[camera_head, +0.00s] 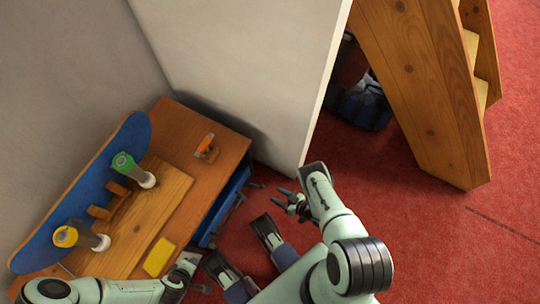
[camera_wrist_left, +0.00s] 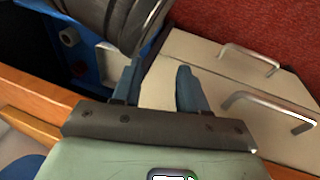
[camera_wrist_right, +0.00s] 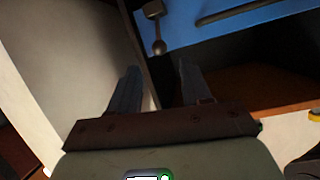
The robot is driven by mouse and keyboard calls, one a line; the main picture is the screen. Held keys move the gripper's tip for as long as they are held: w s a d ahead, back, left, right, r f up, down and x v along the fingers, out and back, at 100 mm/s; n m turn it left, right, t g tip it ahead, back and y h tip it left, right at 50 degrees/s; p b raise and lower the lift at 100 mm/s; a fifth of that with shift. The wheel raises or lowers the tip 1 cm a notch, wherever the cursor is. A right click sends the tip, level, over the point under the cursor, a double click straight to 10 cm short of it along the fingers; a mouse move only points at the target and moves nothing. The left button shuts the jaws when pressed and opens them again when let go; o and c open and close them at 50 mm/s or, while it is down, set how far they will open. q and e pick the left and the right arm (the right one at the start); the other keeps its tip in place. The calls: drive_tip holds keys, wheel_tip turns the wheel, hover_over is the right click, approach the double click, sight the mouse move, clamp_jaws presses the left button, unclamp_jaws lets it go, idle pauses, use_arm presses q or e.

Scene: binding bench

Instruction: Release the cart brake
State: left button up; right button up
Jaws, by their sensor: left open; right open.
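A blue cart (camera_head: 229,204) with a wooden top stands at the left in the head view. A small grey lever with rounded ends (camera_wrist_right: 157,30) shows against the blue panel (camera_wrist_right: 225,32) in the right wrist view; it looks like the brake lever. My right gripper (camera_head: 285,201) is open beside the cart's right side. In its wrist view the lever lies beyond the gap between the fingers (camera_wrist_right: 158,90), apparently untouched. My left gripper (camera_head: 193,268) is open and empty at the cart's near right corner. Its fingers (camera_wrist_left: 157,85) show in the left wrist view.
The cart's top (camera_head: 185,143) carries a blue skateboard deck (camera_head: 80,190), wheels, an orange item (camera_head: 207,147) and a yellow block (camera_head: 159,257). A pale wall panel (camera_head: 250,70) stands behind. Wooden steps (camera_head: 430,100) stand right. Red carpet (camera_head: 430,245) is open at right.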

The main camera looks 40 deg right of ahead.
use_arm(q)
drive_tip(key=shift+w+d+r+t+p, duration=0.2)
drive_tip(key=shift+w+r+t+p, duration=0.15)
drive_tip(key=shift+w+r, duration=0.5)
use_arm(e)
drive_tip(key=shift+v, duration=1.7)
use_arm(q)
drive_tip(key=shift+s, duration=0.15)
use_arm(e)
drive_tip(key=shift+r, duration=0.1)
